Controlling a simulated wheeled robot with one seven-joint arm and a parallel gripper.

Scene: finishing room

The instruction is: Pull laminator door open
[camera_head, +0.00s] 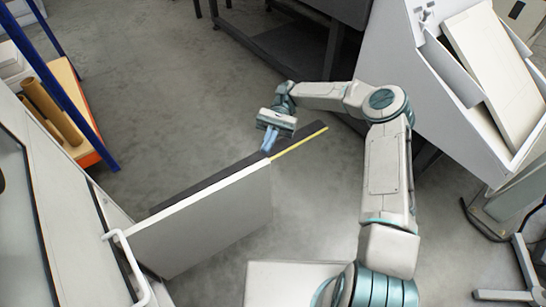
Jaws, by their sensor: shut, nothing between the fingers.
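The laminator door (205,222) is a light grey panel with a pale top edge. It stands out from the white machine (80,225) at the left at a wide angle, so it is open. My gripper (267,149) is at the door's outer end, with its blue fingers pointing down by the top corner. The fingers are shut and hold nothing. I cannot tell whether they touch the door. The door's far face is hidden.
A white handle (130,267) projects from the machine front. A dark strip with a yellow line (300,143) runs beside the door. A blue-post shelf (62,80) holds brown rolls. A white cabinet (440,90) stands right. Grey floor (170,100) beyond the door is clear.

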